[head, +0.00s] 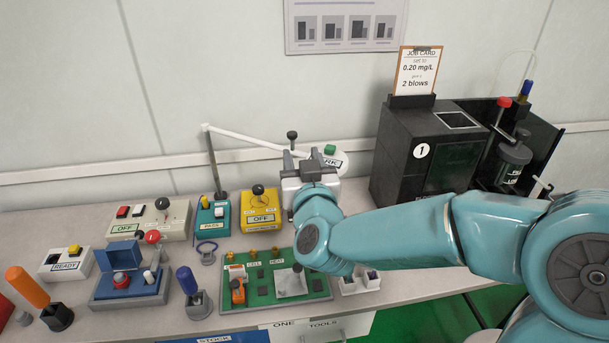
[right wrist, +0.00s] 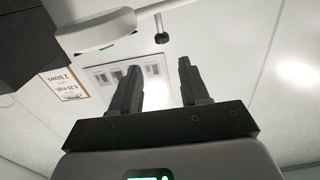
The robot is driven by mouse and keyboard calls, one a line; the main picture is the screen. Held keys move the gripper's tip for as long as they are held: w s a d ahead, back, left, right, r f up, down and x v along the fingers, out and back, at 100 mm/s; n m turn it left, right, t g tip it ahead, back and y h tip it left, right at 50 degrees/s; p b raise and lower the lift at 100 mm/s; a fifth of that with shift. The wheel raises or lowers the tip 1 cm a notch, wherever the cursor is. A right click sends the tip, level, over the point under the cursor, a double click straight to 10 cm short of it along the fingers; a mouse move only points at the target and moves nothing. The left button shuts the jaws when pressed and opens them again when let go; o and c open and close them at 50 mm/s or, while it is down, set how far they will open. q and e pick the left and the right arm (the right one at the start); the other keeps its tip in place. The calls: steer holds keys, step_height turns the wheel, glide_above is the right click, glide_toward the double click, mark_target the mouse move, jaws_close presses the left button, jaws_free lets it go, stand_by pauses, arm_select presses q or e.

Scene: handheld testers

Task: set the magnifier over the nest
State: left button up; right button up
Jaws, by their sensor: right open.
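The magnifier is a white arm (head: 250,138) on a dark post (head: 214,165), with a white head (head: 340,163) at its right end, partly behind my right gripper. In the right wrist view its white head (right wrist: 95,32) is at the upper left, and a dark knob (right wrist: 161,38) shows beyond the fingers. My right gripper (head: 302,160) points up toward the wall, fingers apart and empty, near the magnifier's head. Its fingers (right wrist: 158,75) also show in the right wrist view. I cannot tell for sure which piece is the nest; a green board (head: 262,300) with a pale plate lies below. My left gripper is out of view.
Testers crowd the bench: a yellow box (head: 260,213), a teal box (head: 212,218), a blue case (head: 130,285) and a white READY box (head: 66,263). A black machine (head: 415,150) with a job card stands at the right. My right arm crosses the right side.

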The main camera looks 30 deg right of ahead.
steer(key=shift+v, duration=2.4)
steer(key=shift+a, duration=0.2)
